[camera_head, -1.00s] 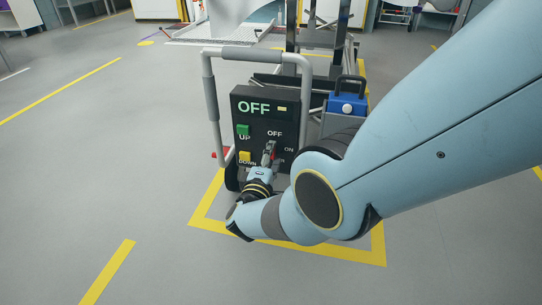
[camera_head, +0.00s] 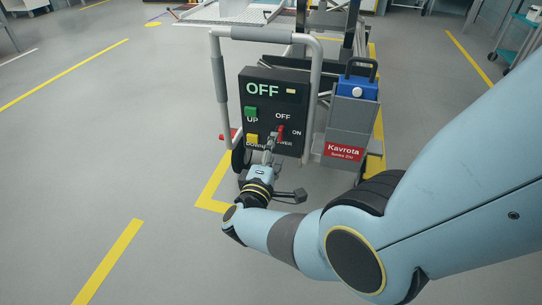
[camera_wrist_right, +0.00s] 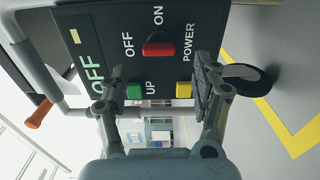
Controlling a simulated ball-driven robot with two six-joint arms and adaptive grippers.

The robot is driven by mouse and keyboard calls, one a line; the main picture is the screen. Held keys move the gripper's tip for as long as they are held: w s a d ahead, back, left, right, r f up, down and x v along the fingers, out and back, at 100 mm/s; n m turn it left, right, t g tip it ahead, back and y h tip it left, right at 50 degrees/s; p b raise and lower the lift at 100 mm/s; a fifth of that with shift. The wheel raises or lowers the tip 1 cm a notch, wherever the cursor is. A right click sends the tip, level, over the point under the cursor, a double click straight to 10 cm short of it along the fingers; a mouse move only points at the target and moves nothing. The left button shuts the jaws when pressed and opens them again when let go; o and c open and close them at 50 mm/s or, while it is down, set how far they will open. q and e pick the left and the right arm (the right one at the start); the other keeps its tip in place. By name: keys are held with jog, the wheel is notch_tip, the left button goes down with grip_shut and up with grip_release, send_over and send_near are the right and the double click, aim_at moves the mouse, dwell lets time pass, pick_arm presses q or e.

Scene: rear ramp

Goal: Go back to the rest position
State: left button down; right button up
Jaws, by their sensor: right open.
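My right gripper (camera_head: 270,148) is open and empty in front of the black control panel (camera_head: 295,97) of a wheeled lift cart. In the head view its tips lie just below the red power knob (camera_head: 281,130). The right wrist view shows both fingers spread (camera_wrist_right: 158,80), with the red knob (camera_wrist_right: 158,49) beyond and between them, not gripped. The green UP button (camera_wrist_right: 133,91) and yellow button (camera_wrist_right: 184,89) also show between the fingers. The panel display reads OFF. My left gripper is out of view.
The cart has a grey tubular handle (camera_head: 218,88), a blue box (camera_head: 357,88) and a red Kavrota label (camera_head: 344,152). A black pedal (camera_head: 291,196) sits low at its front. Yellow tape (camera_head: 108,262) marks the floor. The grey floor at left is clear.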

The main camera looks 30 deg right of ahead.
jog(key=shift+v, duration=1.1)
